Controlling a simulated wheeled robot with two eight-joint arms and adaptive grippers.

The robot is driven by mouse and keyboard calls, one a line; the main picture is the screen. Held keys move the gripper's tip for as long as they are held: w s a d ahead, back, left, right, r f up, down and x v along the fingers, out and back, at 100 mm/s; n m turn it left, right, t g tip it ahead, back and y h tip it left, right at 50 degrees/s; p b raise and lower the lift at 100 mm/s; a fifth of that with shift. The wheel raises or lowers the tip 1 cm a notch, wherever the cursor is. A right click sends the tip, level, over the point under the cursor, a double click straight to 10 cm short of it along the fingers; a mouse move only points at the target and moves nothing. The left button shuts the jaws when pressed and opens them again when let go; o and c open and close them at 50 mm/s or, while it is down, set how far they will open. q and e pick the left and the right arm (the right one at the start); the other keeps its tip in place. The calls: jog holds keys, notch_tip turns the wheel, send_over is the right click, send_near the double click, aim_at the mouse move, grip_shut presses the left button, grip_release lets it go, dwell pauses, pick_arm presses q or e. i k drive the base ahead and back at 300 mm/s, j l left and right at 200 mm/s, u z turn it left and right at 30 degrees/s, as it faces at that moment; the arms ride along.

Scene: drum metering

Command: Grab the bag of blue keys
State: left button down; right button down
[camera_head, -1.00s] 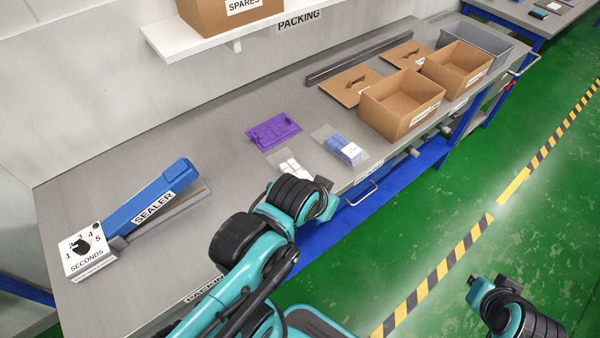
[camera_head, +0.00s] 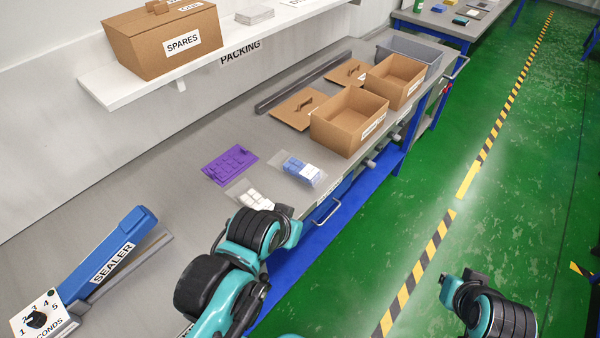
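The clear bag of blue keys (camera_head: 299,168) lies flat on the grey packing bench near its front edge. A bag of white keys (camera_head: 252,197) lies to its left, partly hidden behind my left arm. My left arm (camera_head: 250,240) comes in from below, with its wrist close to the white keys and short of the blue ones. Its gripper fingers are hidden behind the wrist. My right arm (camera_head: 485,305) is over the green floor at the lower right, away from the bench.
Open cardboard boxes (camera_head: 350,120) (camera_head: 396,80) and a grey bin (camera_head: 410,52) stand farther right. A blue sealer (camera_head: 108,258) is at the left. A shelf with a SPARES box (camera_head: 165,42) hangs above. Bare bench lies left of the bags.

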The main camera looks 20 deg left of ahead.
aim_at(309, 175)
jog(key=i+l+u, duration=0.75)
jog(key=l, duration=0.4)
jog(key=i, duration=0.1)
